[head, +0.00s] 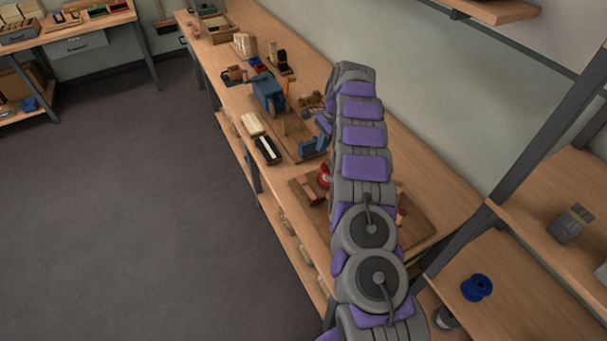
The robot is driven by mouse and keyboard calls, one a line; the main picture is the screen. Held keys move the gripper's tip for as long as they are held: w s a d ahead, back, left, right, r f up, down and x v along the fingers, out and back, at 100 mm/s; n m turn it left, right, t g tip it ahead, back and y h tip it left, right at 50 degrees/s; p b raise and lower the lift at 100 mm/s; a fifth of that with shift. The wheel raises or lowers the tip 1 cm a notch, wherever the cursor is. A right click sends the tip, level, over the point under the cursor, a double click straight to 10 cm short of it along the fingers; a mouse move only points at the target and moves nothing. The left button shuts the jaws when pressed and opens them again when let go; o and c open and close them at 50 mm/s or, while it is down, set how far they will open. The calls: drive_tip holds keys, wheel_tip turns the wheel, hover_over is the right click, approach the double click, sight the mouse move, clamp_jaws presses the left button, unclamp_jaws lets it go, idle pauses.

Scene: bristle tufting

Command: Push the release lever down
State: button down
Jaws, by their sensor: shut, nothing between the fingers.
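My arm reaches over the long workbench (224,73), and my gripper (324,123) shows only in part, at the left of the arm's far end. It is shut with nothing held. It is near a blue bracket-like fixture (313,146) and a blue machine (268,92) with a thin orange upright piece (287,88). I cannot single out the release lever; it may be on one of these or hidden by my arm. Contact between gripper and fixture cannot be told.
A black tray with a white strip (267,149) and a pale block (252,124) lie at the bench's front edge. A red part (325,176) sits partly behind my arm. A blue spool (477,288) is on the right shelf. The floor (130,210) at left is clear.

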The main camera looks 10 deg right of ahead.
drive_tip(key=p+v, duration=0.1)
drive_tip(key=v, duration=0.5)
drive_tip(key=shift+r, duration=0.2)
drive_tip(key=shift+w+d, duration=0.1)
idle(0.3)
drive_tip(key=s+a+r+n, duration=0.4)
drive_tip(key=s+r, duration=0.5)
drive_tip(key=s, duration=0.1)
drive_tip(key=s+a+r+n, duration=0.45)
drive_tip(key=s+r, duration=0.35)
drive_tip(key=s, duration=0.2)
drive_tip(key=s+f+n+h, duration=0.1)
drive_tip(key=s+f+n, duration=0.1)
drive_tip(key=s, duration=1.5)
drive_tip(key=s+d+f+n+g+h, duration=0.1)
drive_tip(key=s+n, duration=0.3)
drive_tip(key=s, duration=1.4)
drive_tip(key=shift+d+f+h, duration=0.3)
drive_tip(key=shift+d+f, duration=0.05)
drive_tip(key=shift+f, duration=0.15)
